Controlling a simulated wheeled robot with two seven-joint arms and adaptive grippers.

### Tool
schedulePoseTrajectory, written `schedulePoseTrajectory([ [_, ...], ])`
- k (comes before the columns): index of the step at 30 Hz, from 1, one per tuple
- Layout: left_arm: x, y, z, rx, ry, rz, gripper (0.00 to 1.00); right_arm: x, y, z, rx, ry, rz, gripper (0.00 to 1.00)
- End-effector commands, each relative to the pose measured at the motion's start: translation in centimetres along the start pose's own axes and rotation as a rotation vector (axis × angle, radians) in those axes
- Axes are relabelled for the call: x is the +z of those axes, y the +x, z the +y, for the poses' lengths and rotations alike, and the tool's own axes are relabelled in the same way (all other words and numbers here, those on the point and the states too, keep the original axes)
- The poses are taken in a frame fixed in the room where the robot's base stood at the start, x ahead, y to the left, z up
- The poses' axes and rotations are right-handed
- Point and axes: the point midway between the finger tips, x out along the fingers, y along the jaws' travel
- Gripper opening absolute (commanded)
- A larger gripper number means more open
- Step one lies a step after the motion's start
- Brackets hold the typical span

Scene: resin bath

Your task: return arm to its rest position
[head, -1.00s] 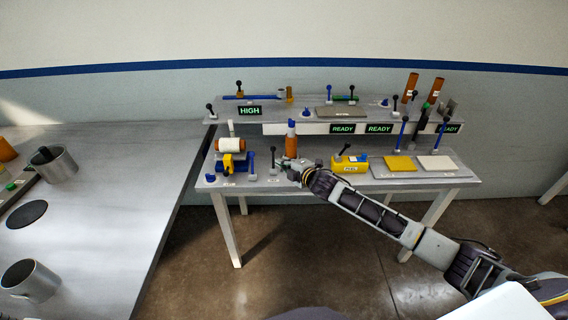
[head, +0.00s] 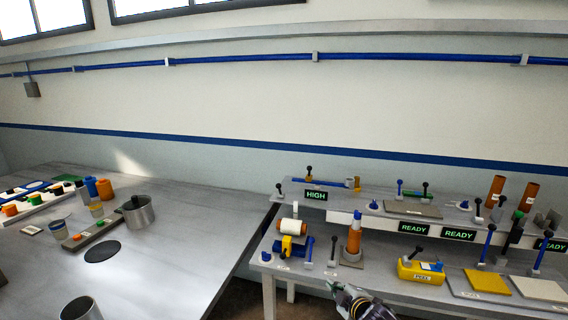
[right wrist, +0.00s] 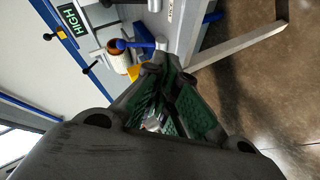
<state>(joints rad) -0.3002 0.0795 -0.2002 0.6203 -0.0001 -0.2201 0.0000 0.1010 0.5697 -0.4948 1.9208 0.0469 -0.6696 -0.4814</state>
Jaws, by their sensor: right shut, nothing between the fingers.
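My right gripper (head: 340,290) shows at the bottom edge of the head view, in front of the front edge of the two-level bench (head: 385,281). Its fingers (right wrist: 168,80) also show in the right wrist view, shut with nothing between them. Most of my right arm is cut off by the bottom of the head view. My left gripper is not in view.
On the bench stand an orange bottle (head: 354,240), a white roller on a yellow and blue stand (head: 287,228), a yellow box (head: 421,271), several levers and a HIGH sign (head: 316,194). A grey table (head: 185,245) with metal pots stands left. Floor (right wrist: 265,85) lies below the bench.

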Motion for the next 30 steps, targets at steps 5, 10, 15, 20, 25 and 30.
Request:
schedulePoseTrajectory([
  [5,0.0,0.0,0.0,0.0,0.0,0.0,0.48,0.0,-2.4,-3.2,-0.064,0.152,-0.07,0.0],
  [10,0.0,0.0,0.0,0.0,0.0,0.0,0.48,0.5,-4.9,-5.8,-0.12,0.294,-0.15,0.0],
  [15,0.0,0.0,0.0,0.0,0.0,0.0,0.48,1.3,-7.8,-8.2,-0.172,0.436,-0.241,0.0],
  [20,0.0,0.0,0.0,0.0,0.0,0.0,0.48,2.3,-10.9,-10.4,-0.218,0.567,-0.337,0.0],
  [25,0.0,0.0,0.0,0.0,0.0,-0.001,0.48,3.6,-14.5,-12.5,-0.261,0.705,-0.449,0.0],
  [30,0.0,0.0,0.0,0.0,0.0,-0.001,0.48,4.8,-18.1,-14.3,-0.296,0.828,-0.563,0.0],
])
